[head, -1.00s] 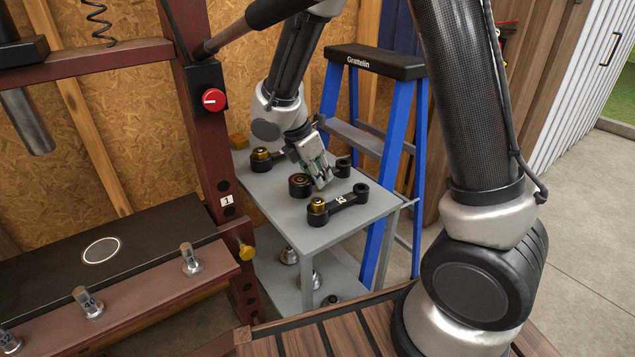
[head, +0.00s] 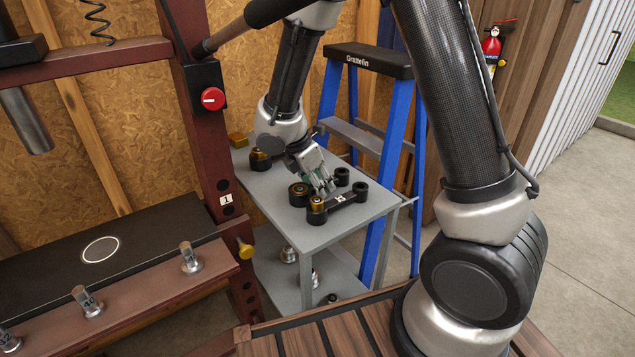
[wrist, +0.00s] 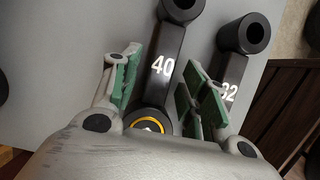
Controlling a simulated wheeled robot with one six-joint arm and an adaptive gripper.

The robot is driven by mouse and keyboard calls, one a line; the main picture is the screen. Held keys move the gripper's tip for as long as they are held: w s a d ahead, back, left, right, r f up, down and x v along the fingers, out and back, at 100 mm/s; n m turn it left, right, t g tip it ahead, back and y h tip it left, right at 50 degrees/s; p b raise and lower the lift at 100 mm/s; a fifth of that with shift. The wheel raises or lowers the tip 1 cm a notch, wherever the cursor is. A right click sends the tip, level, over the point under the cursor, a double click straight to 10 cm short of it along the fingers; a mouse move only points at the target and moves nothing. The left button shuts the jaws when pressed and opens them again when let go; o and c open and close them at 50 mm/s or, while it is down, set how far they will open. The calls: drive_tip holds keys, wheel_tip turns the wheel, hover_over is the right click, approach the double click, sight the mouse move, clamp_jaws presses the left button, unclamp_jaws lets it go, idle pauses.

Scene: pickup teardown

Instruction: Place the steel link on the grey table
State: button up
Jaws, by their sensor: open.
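Dark links with ring ends lie on the grey table (head: 275,187). In the wrist view, the link marked 40 (wrist: 165,68) runs between my gripper's spread fingers (wrist: 165,90). Its brass-lined lower end is partly hidden by the gripper body. A link marked 32 (wrist: 236,68) lies to the right, partly behind the right finger. In the head view, my gripper (head: 327,188) is open, low over the tabletop, between the middle link (head: 300,194) and the front link (head: 347,198). I cannot tell which is the steel link, or whether the fingers touch anything.
A further dark link end (head: 259,160) and a small brass block (head: 237,140) are at the table's back left. A blue stepladder (head: 398,130) stands close behind on the right. A dark red press frame (head: 205,140) rises at the left. A lower shelf holds metal parts.

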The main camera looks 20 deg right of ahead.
drive_tip(key=v, duration=0.7)
drive_tip(key=shift+a+r, duration=0.1)
drive_tip(key=shift+r, duration=0.25)
drive_tip(key=s+d+r+m+y, duration=0.2)
drive_tip(key=s+d+r+m, duration=0.6)
drive_tip(key=d+r+m, duration=0.3)
drive_tip(key=s+d+r+m+t+y, duration=0.1)
drive_tip(key=s+d+r+m, duration=0.1)
drive_tip(key=s+m, duration=0.3)
drive_tip(key=s+d+r+m+t+y, duration=0.1)
drive_tip(key=s+d+m, duration=0.3)
drive_tip(key=s, duration=0.5)
drive_tip(key=shift+d+r+m+t, duration=0.4)
drive_tip(key=shift+r+m+t, duration=0.15)
drive_tip(key=shift+m, duration=0.25)
